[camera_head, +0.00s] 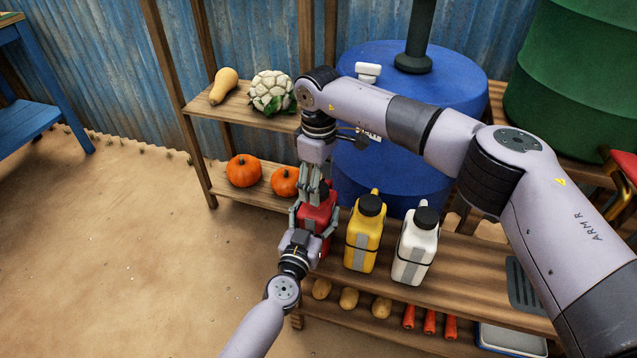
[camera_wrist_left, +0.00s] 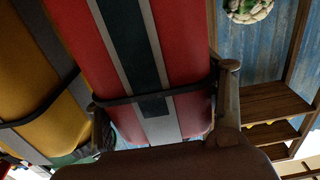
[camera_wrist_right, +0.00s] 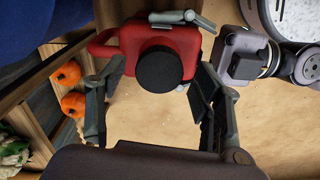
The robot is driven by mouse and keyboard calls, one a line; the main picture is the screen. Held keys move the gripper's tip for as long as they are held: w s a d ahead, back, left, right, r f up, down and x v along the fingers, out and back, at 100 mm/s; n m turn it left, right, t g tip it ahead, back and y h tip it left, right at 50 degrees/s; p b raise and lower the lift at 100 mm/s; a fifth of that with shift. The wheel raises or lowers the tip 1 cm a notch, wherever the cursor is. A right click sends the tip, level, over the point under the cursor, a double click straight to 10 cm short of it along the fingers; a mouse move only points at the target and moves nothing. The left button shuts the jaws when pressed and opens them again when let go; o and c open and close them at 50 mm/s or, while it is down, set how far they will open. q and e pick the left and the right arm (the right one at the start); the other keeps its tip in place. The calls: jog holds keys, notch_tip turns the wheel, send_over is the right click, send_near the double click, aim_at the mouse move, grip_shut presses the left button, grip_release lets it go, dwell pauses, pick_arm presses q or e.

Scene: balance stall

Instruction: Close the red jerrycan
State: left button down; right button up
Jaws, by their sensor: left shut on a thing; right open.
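The red jerrycan (camera_head: 326,214) stands at the left end of the wooden bench, partly hidden by my grippers. My left gripper (camera_head: 312,217) is shut on its body; the left wrist view shows the fingers on either side of the red jerrycan (camera_wrist_left: 185,60). My right gripper (camera_head: 318,184) points down above it, open and empty. In the right wrist view, the black round cap (camera_wrist_right: 159,68) sits at the top of the red jerrycan (camera_wrist_right: 182,40), ahead of and between the open fingers. I cannot tell how tightly the cap sits.
A yellow jerrycan (camera_head: 363,237) and a white jerrycan (camera_head: 413,250) with black caps stand to the right. A blue barrel (camera_head: 385,185) is behind. Pumpkins (camera_head: 243,170), a squash and a cauliflower (camera_head: 271,92) sit on the left shelves. Open sandy floor (camera_head: 120,250) lies left.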

jog(key=shift+r, duration=1.9)
jog(key=shift+c, duration=0.3)
